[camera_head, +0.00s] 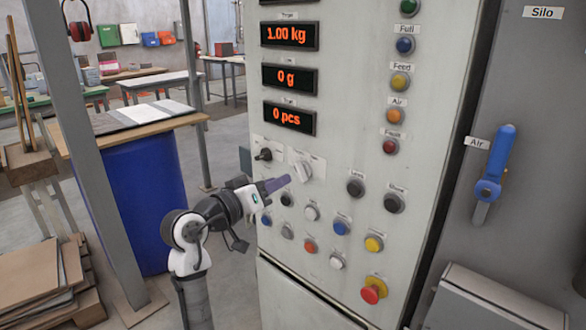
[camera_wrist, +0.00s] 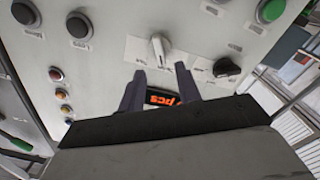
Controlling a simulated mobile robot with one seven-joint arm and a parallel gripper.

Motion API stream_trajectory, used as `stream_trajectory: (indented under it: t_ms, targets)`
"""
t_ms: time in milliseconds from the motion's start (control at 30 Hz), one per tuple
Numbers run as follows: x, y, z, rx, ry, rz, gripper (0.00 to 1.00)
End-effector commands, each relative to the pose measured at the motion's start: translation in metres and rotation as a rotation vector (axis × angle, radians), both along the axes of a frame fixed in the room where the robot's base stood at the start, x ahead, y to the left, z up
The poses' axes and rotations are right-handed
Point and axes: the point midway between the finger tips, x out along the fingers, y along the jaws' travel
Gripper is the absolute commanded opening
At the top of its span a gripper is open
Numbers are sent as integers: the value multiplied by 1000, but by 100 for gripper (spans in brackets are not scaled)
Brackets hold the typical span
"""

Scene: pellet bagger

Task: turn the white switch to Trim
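The white switch (camera_head: 303,171) is a small lever knob on the grey control panel, below the red number displays. Its labels are too small to read. In the wrist view the white switch (camera_wrist: 158,46) is just beyond my fingertips, roughly in line with the gap between them. My gripper (camera_head: 280,184) is in front of the panel, just left of and slightly below the switch. In the wrist view my gripper (camera_wrist: 160,71) has its two dark fingers apart, with nothing between them. I cannot tell whether the fingertips touch the panel.
A black switch (camera_head: 264,154) is left of the white one. Several push buttons lie below, including a blue one (camera_head: 341,228) and a red emergency stop (camera_head: 373,291). A blue-handled air valve (camera_head: 492,170) is at the right. A blue barrel (camera_head: 145,200) stands behind my arm.

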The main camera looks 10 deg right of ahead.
Motion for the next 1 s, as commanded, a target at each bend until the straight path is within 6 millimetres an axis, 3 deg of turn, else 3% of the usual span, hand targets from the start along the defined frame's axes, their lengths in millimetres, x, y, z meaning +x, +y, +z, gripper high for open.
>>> stream_trajectory:
  t_ms: [100,300,733,1000]
  targets:
    - [13,-21,3,1,2,-3,34]
    - [29,-44,2,0,0,-1,34]
    - [35,-52,0,0,-1,1,34]
    - [35,-52,0,0,-1,1,0]
